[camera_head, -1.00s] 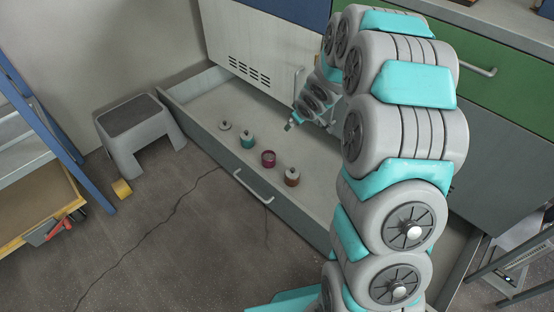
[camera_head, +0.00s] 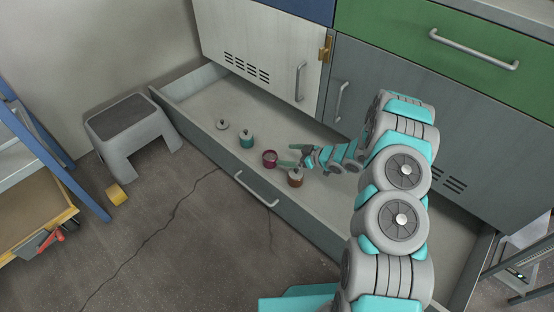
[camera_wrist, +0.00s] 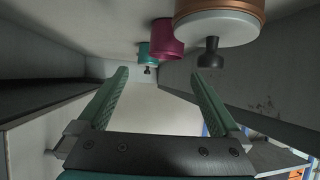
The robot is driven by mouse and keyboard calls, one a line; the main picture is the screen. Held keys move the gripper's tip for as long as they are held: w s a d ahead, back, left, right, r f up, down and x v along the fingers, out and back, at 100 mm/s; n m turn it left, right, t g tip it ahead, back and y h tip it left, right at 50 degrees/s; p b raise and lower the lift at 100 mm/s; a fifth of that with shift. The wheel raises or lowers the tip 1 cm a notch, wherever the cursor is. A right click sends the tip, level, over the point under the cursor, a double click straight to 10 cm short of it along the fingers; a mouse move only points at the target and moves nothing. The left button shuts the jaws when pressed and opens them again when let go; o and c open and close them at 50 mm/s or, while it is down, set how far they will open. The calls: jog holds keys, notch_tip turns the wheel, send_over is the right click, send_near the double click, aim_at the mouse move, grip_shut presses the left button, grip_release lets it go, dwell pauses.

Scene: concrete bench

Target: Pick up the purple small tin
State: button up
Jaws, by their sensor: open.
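The purple small tin (camera_head: 269,159) stands in the open drawer, near its front wall, and looks open at the top. It also shows in the wrist view (camera_wrist: 167,40), above the line between my fingertips. My gripper (camera_head: 289,156) is open, with its green fingers just right of the tin and pointing toward it. Nothing is between the fingers (camera_wrist: 160,76), and the tin appears beyond their tips. I cannot tell whether any finger touches it.
A copper tin with a dark knob (camera_head: 295,180) stands close by, below my gripper; it looms large in the wrist view (camera_wrist: 228,24). A teal tin (camera_head: 247,142) and a grey knobbed lid (camera_head: 222,125) sit to the left. The drawer's front wall (camera_head: 215,148) runs close to the tins.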

aim_at(264, 154)
jog(key=shift+s+a+f+y, duration=0.1)
jog(key=shift+s+f+y, duration=0.2)
jog(key=shift+f, duration=0.1)
jog(key=shift+w+a+f, duration=0.1)
jog(key=shift+a+f, duration=0.05)
jog(key=shift+a, duration=0.1)
jog(key=shift+b+x, duration=0.3)
jog(key=shift+x, duration=3.25)
jog(key=c, duration=1.5)
